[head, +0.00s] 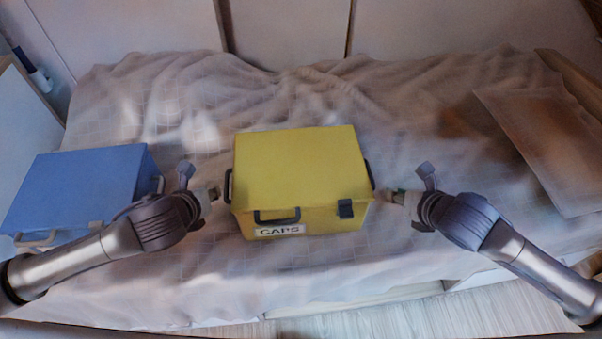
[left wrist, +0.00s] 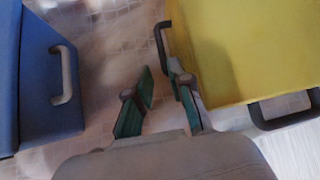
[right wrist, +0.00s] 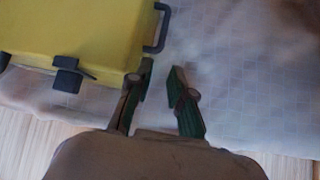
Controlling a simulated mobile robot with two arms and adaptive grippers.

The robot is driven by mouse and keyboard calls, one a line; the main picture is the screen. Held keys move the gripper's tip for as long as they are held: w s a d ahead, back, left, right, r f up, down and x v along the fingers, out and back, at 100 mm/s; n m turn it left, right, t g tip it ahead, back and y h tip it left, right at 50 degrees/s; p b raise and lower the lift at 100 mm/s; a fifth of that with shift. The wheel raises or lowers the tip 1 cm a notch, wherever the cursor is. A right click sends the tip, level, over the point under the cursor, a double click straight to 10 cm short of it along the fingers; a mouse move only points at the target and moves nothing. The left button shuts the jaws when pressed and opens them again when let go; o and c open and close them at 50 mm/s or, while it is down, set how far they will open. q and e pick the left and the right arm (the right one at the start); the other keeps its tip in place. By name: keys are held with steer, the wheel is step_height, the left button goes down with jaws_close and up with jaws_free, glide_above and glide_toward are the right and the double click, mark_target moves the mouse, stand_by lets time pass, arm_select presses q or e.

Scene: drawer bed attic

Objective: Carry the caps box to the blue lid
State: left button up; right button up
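The caps box (head: 300,166) is yellow with a CAPS label on its front and dark handles on its sides and front. It stands on the sheet-covered bed in the middle of the head view. The blue lid (head: 78,185) tops a blue box at the far left. My left gripper (head: 216,192) is by the caps box's left handle; in the left wrist view its fingers (left wrist: 161,82) are apart, with nothing between them. My right gripper (head: 388,196) is by the right handle (right wrist: 157,28); its fingers are apart and empty, just short of the handle.
A flat brown board (head: 545,145) lies at the right of the bed. Cabinet panels (head: 290,30) stand behind the bed. The wrinkled sheet (head: 330,90) is clear behind the caps box. Wooden floor (head: 400,318) shows at the front edge.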

mark_target(226, 181)
arm_select(q)
steer(key=shift+w, duration=0.35)
arm_select(e)
steer(key=shift+w+d+r, duration=0.1)
steer(key=shift+w, duration=0.3)
arm_select(q)
steer(key=shift+r, duration=0.1)
arm_select(e)
steer(key=shift+s, duration=0.1)
